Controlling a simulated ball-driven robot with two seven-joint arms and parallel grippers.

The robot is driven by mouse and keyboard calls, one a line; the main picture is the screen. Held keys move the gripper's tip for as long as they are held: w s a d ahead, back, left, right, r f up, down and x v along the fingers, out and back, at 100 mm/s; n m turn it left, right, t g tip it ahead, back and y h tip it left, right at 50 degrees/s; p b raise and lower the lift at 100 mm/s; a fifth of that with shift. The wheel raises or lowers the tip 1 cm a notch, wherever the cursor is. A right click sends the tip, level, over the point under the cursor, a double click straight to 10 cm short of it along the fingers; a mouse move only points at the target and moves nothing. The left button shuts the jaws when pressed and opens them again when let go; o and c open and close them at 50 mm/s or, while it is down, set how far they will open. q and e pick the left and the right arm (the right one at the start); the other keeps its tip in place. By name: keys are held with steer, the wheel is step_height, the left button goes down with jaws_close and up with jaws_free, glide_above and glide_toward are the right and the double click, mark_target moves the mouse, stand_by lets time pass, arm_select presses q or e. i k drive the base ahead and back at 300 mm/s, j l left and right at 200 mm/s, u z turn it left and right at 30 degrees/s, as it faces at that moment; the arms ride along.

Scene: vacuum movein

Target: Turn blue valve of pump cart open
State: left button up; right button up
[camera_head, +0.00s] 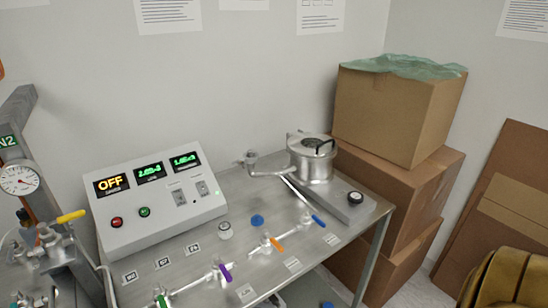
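A valve with a blue handle (318,220) sits at the right end of a metal pipe line on a steel table (235,180). Its handle slants down to the right. On the same line are valves with an orange handle (276,244), a purple handle (225,273) and a green handle (161,300). A separate round blue knob or cap (257,220) lies behind the line. Which part is the pump cart, I cannot tell. Neither of my grippers is in view.
A control box (160,195) reading OFF stands on the table. A metal pot-like device (312,160) stands at the back right. Cardboard boxes (390,110) stack beside the table. A gauge (18,180) and a yellow handle (71,216) are at left. A gold ribbed object (512,280) is at lower right.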

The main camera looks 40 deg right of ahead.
mark_target(306, 212)
steer(key=z, duration=1.55)
